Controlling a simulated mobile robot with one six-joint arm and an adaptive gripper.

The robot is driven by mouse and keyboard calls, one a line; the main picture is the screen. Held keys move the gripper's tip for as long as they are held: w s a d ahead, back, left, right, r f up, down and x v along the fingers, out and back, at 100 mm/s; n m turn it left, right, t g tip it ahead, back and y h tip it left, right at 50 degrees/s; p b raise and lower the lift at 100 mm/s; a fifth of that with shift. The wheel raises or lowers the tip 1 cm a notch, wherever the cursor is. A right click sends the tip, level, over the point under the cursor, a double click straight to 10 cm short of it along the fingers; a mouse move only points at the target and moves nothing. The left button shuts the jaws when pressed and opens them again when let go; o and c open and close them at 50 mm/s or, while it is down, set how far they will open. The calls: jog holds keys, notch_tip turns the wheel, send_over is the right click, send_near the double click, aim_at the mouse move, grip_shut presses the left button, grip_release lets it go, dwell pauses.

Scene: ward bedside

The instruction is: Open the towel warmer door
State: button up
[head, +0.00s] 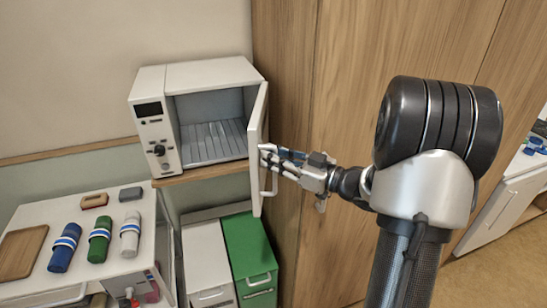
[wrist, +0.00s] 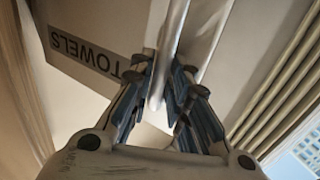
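The towel warmer (head: 212,75) is a white box on a wooden shelf. Its door (head: 257,125) stands wide open, hinged at the right and seen nearly edge-on, so the ribbed interior (head: 212,140) shows. A bar handle (head: 275,182) is on the door's outer face. My gripper (head: 268,154) reaches it from the right. In the wrist view, the door face with an upside-down TOWELS label (wrist: 82,52) is close, and my gripper's fingers (wrist: 163,80) lie on both sides of the handle bar (wrist: 170,45), tips close in against it. The exact contact is partly hidden.
A white cart (head: 105,262) at the lower left holds blue, green and white rolls and a wooden board (head: 20,252). White and green bins (head: 250,250) stand below the warmer. Wooden panels (head: 335,110) rise close behind the door and my arm.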

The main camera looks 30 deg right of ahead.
jog(key=shift+o, duration=1.2)
jog(key=v, duration=1.2)
